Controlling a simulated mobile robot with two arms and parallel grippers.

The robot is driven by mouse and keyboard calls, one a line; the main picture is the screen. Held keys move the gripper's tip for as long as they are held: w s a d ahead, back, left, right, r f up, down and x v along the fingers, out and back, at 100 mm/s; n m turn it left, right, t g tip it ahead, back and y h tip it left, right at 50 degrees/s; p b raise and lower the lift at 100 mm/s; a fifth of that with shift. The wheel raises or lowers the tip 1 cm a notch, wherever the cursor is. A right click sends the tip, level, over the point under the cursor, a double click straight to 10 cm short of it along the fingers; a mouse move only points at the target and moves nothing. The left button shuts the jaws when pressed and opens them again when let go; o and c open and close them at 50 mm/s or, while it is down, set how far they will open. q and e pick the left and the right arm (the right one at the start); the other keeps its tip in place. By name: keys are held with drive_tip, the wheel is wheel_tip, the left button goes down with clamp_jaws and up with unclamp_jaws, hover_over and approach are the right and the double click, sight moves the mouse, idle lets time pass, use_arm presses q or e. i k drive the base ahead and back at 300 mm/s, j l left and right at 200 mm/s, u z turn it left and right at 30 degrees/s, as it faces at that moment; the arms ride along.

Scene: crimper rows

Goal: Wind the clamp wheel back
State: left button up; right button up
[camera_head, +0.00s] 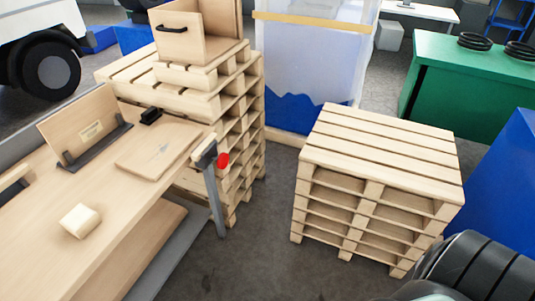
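A small red wheel or knob (223,160) shows at the right end of the wooden workbench (125,232). It sits beside a clamp-like metal fitting (206,155) with a grey upright bar (216,205) below it. Whether the clamp's jaws are open or closed is too small to tell. A thin wooden board (158,150) lies flat on the bench top just left of the fitting. Neither of my grippers is in view.
A black object (150,116), a pale block (79,221) and an upright panel (85,128) are on the bench. Pallet stacks stand behind it (225,90) and to the right (380,160). Grey floor (255,240) is clear between bench and right stack.

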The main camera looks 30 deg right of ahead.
sight(222, 162)
drive_tip(key=z, duration=0.7)
